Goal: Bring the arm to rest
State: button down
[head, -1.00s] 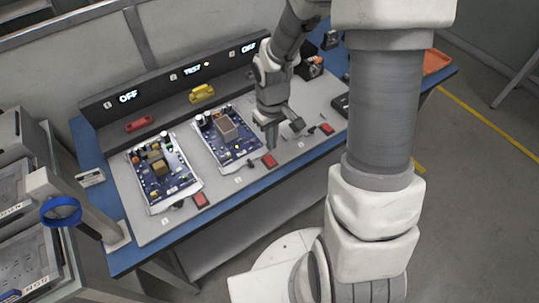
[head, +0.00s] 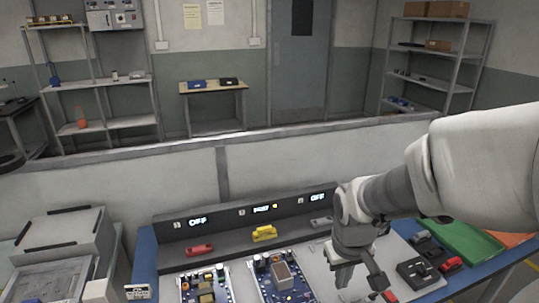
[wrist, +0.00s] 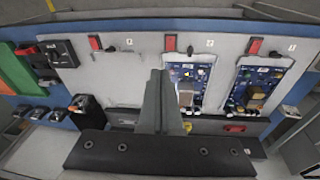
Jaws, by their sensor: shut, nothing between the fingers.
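My gripper (head: 360,282) hangs over the right part of the grey bench panel in the head view, fingers pointing down. In the wrist view my gripper (wrist: 160,76) shows its two fingers together with nothing between them. My arm reaches in from the right edge of the head view, its upper link raised and nearly level. The gripper appears to be above the panel, to the right of the second circuit board (head: 282,278); the exact gap cannot be told.
Another circuit board (head: 205,287) lies to the left. A display ledge (head: 215,240) runs behind, with a red (head: 200,250) and a yellow item (head: 264,233). A green tray (head: 470,243) and small dark devices (head: 418,272) are at the right. A low wall (head: 120,190) stands behind the bench.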

jog(key=s+r+m+t+p, duration=0.1)
jog(key=s+r+m+t, duration=0.1)
jog(key=s+r, duration=0.9)
notch_tip(320, 180, up, 3)
jog(key=shift+s+a+r+t+y, duration=0.1)
jog(key=shift+s+a+t+y, duration=0.25)
jog(key=shift+t, duration=0.55)
